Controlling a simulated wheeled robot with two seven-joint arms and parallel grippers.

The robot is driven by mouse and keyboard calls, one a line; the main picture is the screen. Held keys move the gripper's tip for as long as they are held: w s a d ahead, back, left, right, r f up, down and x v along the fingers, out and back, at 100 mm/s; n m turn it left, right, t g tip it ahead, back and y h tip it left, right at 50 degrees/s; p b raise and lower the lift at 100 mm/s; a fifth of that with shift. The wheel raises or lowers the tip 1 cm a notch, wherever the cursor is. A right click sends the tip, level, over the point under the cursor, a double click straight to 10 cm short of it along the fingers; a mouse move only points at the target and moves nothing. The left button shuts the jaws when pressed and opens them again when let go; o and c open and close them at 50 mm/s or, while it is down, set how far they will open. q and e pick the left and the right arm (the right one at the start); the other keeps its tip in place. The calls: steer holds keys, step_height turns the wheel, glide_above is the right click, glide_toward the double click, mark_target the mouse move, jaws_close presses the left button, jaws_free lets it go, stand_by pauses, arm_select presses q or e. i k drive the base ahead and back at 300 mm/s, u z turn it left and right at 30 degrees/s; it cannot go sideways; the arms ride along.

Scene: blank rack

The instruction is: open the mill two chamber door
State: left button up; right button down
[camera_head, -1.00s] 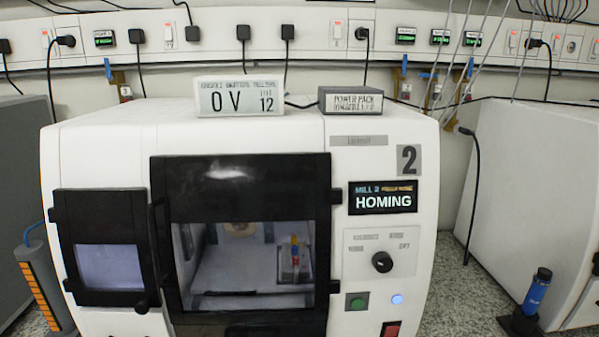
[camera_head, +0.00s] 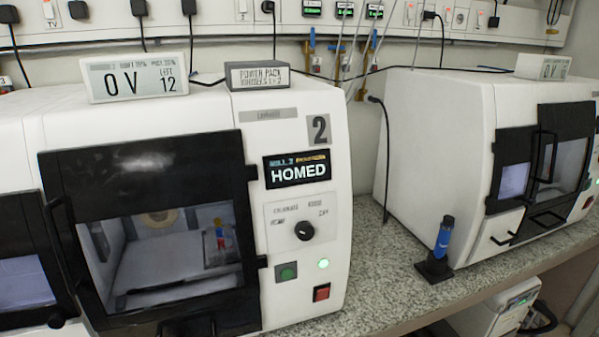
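Mill 2 (camera_head: 335,240) is a white machine at the left and centre of the head view. Its screen (camera_head: 297,168) reads HOMED. Its black-framed chamber door (camera_head: 150,160) is shut, and a lit chamber shows through the window. A small red, yellow and blue piece (camera_head: 220,236) stands inside at the right. A black handle (camera_head: 66,250) runs down the door's left edge. Below the screen are a black knob (camera_head: 304,230), a green button (camera_head: 288,272), a lit green lamp (camera_head: 323,264) and a red switch (camera_head: 321,292). Neither gripper shows.
A meter (camera_head: 135,78) reading 0 V and a power pack (camera_head: 257,75) sit on the mill. A second white machine (camera_head: 440,130) stands at the right. A blue tube in a black stand (camera_head: 436,268) is on the speckled counter (camera_head: 385,290) between them.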

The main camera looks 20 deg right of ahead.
mark_target(87, 183)
steer(key=k, duration=0.5)
steer(key=u, duration=1.7)
steer(key=i, duration=0.95)
steer(key=z, duration=1.65)
